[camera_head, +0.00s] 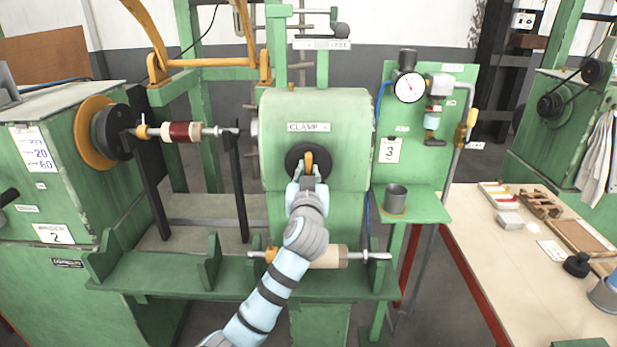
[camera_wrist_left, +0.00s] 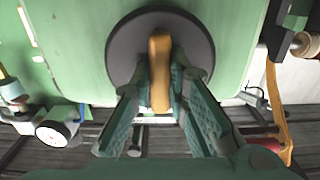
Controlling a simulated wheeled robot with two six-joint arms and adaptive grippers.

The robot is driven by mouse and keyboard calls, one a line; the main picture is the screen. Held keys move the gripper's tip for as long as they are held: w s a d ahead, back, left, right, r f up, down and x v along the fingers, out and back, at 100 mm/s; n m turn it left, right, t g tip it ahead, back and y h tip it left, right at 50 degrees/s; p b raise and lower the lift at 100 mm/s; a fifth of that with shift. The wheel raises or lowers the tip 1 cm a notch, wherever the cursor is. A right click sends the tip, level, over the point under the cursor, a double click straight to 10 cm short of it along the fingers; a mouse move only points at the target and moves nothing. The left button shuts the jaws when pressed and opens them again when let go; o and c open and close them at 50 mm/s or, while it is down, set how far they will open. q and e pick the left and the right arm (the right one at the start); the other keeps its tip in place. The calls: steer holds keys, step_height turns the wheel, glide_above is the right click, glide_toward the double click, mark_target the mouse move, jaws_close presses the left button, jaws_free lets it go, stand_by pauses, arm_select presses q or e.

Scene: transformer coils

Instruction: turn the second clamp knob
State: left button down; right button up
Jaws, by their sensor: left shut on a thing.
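The clamp knob is a black disc with an orange grip bar (camera_head: 309,159) on the front of the green housing (camera_head: 345,165), under the CLAMP label (camera_head: 309,127). My left gripper (camera_head: 307,178) reaches up to it from below and is shut on the orange bar. In the left wrist view the bar (camera_wrist_left: 160,60) stands nearly upright between the two fingers (camera_wrist_left: 160,85), in front of the black disc (camera_wrist_left: 122,50). The lower part of the disc is partly hidden by the fingers. My right gripper is not in view.
A dark red coil (camera_head: 183,132) sits on a shaft left of the housing. A beige coil (camera_head: 328,257) lies on the front rests, partly behind my left arm. A gauge (camera_head: 409,87) and grey cup (camera_head: 396,197) are at right. A workbench (camera_head: 500,250) stands further right.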

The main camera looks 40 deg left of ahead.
arm_select(q)
steer(key=shift+f, duration=0.1)
stand_by(0.4)
steer(key=c, duration=1.6)
jaws_free()
steer(key=shift+o, duration=0.2)
steer(key=v, duration=1.2)
steer(key=shift+w, duration=0.1)
